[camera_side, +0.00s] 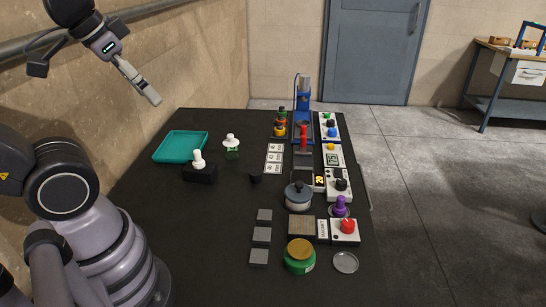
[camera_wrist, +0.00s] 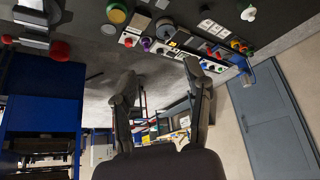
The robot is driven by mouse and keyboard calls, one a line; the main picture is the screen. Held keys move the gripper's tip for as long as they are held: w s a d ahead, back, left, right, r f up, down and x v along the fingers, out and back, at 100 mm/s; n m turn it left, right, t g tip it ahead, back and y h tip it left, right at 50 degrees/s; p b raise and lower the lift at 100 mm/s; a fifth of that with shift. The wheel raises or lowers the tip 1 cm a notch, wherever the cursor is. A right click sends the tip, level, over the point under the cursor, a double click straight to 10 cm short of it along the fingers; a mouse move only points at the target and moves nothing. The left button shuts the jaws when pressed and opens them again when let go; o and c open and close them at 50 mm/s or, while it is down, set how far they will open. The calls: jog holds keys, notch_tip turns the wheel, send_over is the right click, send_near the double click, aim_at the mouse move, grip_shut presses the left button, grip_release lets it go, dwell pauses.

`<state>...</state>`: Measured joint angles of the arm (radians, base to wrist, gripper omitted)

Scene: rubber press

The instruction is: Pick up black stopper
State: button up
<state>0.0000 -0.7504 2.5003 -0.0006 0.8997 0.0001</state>
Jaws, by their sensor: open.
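A small dark piece (camera_side: 255,179), which looks like the black stopper, stands on the black table (camera_side: 200,270) near its middle, left of the grey pot. It is hard to make out against the dark surface, and I cannot pick it out in the wrist view. My gripper (camera_side: 152,97) is high at the upper left, well above the table and far from the stopper. In the wrist view my gripper (camera_wrist: 159,75) has its two fingers spread apart with nothing between them.
A grey lidded pot (camera_side: 298,196) stands right of the stopper. A black block with a white knob (camera_side: 198,160), a white-topped piece (camera_side: 231,142) and a teal tray (camera_side: 181,146) are to its left. Control boxes and a blue press (camera_side: 302,112) line the right side. A wall is at left.

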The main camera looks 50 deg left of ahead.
jog(key=o, duration=0.6)
